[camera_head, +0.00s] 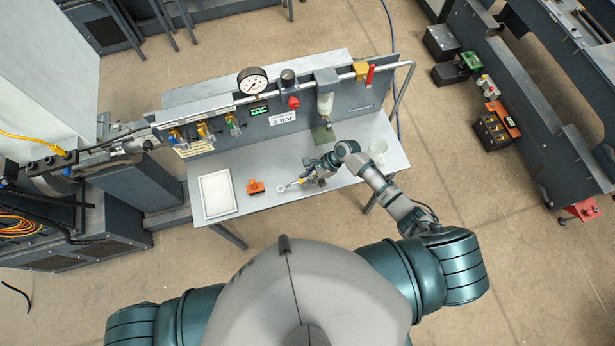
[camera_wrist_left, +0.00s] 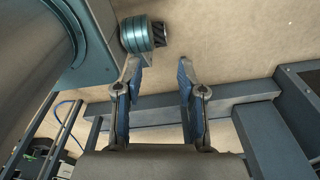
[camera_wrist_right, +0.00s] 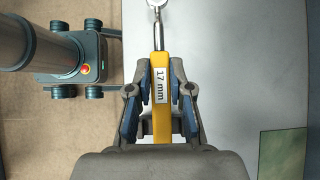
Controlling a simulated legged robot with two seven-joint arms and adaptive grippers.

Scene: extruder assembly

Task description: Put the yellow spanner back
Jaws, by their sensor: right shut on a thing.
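The yellow spanner (camera_wrist_right: 160,80) has a yellow handle labelled "17 mm" and a metal ring end. In the right wrist view it lies lengthwise between the blue pads of my right gripper (camera_wrist_right: 158,92), which is shut on the handle. In the head view my right gripper (camera_head: 304,180) is over the table, and the spanner's ring end (camera_head: 282,189) points left, just right of an orange block. I cannot tell whether the spanner touches the tabletop. My left gripper (camera_wrist_left: 158,90) shows open and empty in its wrist view, away from the table; it is hidden in the head view.
A back panel (camera_head: 352,92) with gauge, valves and pipe stands behind.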

